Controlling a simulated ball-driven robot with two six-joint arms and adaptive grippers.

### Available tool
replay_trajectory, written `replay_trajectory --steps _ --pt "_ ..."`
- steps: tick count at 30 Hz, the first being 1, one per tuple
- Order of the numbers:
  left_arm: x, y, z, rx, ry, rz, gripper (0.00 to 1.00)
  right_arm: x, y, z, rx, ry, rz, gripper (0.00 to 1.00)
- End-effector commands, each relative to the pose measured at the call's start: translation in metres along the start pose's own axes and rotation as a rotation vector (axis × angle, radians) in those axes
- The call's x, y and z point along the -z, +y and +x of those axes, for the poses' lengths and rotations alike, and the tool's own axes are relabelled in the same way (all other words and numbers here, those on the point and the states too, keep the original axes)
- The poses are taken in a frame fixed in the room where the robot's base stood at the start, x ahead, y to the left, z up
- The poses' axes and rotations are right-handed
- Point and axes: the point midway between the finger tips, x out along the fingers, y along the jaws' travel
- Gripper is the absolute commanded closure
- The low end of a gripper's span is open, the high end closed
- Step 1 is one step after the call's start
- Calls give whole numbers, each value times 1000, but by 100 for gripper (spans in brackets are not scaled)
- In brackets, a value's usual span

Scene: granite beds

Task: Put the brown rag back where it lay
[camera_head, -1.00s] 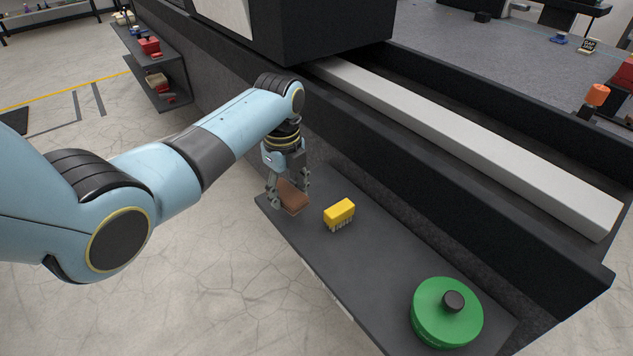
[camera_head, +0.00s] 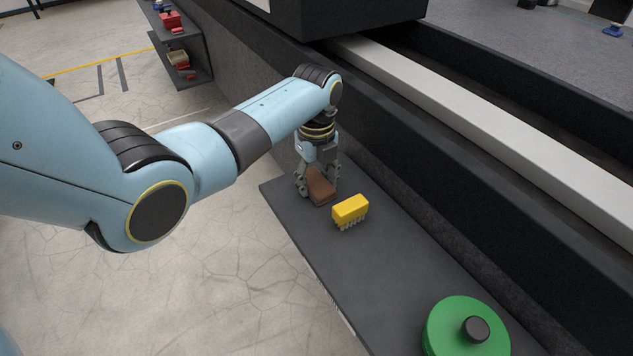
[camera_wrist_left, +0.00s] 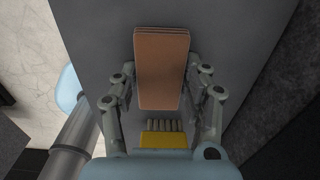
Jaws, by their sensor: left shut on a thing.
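The brown rag (camera_head: 320,188) is a folded, flat rectangular stack at the far end of the dark shelf (camera_head: 350,260). My left gripper (camera_head: 318,190) is shut on it, pointing down, with a finger at each side. In the left wrist view the rag (camera_wrist_left: 161,70) shows between the two fingers (camera_wrist_left: 162,88) over the grey shelf surface. Whether the rag touches the shelf or hangs just above it I cannot tell. My right gripper is not in view.
A yellow brush (camera_head: 350,209) with pale bristles stands close to the rag, on the near side. A green round lidded thing (camera_head: 466,330) with a black knob stands at the shelf's near end. The dark machine bed wall rises along the right. The shelf between is clear.

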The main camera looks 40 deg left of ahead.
Motion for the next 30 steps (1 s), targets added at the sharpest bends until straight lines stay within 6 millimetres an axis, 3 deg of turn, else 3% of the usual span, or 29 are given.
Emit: replay_trajectory --steps 9,10,15,24,30 --pt "0 -1 2 1 -1 0 89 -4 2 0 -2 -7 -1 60" --pt "0 -1 2 1 -1 0 51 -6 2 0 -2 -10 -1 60" --pt "0 -1 1 1 -1 0 30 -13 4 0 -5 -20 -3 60" --pt "0 -1 -2 2 -1 0 30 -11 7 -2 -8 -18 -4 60" --pt "-1 -1 -34 5 -3 -1 30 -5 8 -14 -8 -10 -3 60"
